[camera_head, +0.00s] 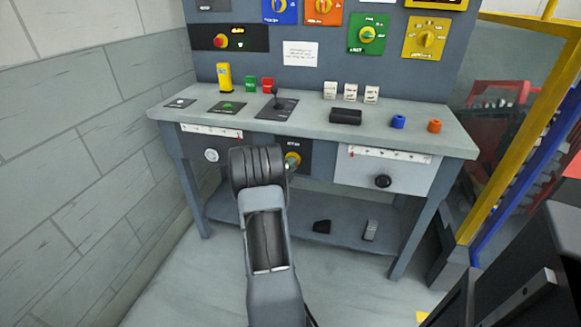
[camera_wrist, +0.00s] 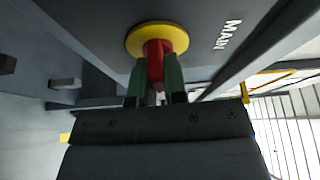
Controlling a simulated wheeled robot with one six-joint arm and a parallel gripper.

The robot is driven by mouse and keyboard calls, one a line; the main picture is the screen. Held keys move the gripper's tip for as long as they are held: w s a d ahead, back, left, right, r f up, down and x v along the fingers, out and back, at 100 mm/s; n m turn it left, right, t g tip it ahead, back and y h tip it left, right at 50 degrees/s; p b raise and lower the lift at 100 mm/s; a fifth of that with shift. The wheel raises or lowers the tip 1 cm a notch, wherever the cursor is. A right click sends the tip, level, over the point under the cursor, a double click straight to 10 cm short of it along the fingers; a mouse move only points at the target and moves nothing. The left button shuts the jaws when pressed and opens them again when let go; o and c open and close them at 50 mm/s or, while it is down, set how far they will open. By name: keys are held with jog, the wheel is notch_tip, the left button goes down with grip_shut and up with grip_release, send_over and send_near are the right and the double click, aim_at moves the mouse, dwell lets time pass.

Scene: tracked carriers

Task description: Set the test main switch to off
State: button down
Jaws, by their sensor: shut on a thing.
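The main switch (camera_wrist: 137,40) shows in the wrist view as a yellow disc with a red handle (camera_wrist: 154,52) on a grey panel. White letters reading MAIN stand to its right. My gripper (camera_wrist: 155,75) has its two green fingers on either side of the red handle and is shut on it. In the head view the switch (camera_head: 293,157) sits on a dark panel under the bench top, partly hidden by my gripper (camera_head: 289,166). I cannot tell which position the handle points to.
The bench top (camera_head: 210,117) overhangs the switch, with a drawer on each side; the right drawer (camera_head: 360,175) has a black knob. A lower shelf (camera_head: 275,230) holds small black and grey things. Yellow posts (camera_head: 500,150) stand at the right, a wall at the left.

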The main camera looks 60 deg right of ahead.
jog(key=n+b, duration=0.1)
jog(key=n+h+b, duration=0.1)
jog(key=n+b, duration=0.2)
jog(key=shift+f+t, duration=0.25)
jog(key=shift+t, duration=0.05)
jog(key=n+t+h+b, duration=0.1)
jog(key=n, duration=0.2)
jog(key=n+h+b, duration=0.1)
jog(key=n+b, duration=0.1)
jog(key=shift+n+t+b, duration=0.3)
jog(key=shift+n+t, duration=0.1)
jog(key=n+t+b, duration=0.1)
jog(key=n, duration=0.2)
jog(key=n+t+b, duration=0.2)
jog(key=n, duration=0.2)
jog(key=shift+r+h, duration=0.1)
jog(key=shift+h, duration=0.2)
jog(key=shift+r+n+t+b, duration=0.1)
jog(key=shift+n+t+b, duration=1.1)
jog(key=shift+n, duration=1)
jog(key=shift+n+t, duration=0.3)
jog(key=shift+t, duration=0.1)
jog(key=c, duration=1.2)
grip_release()
jog(key=shift+o, duration=0.2)
jog(key=shift+a, duration=0.1)
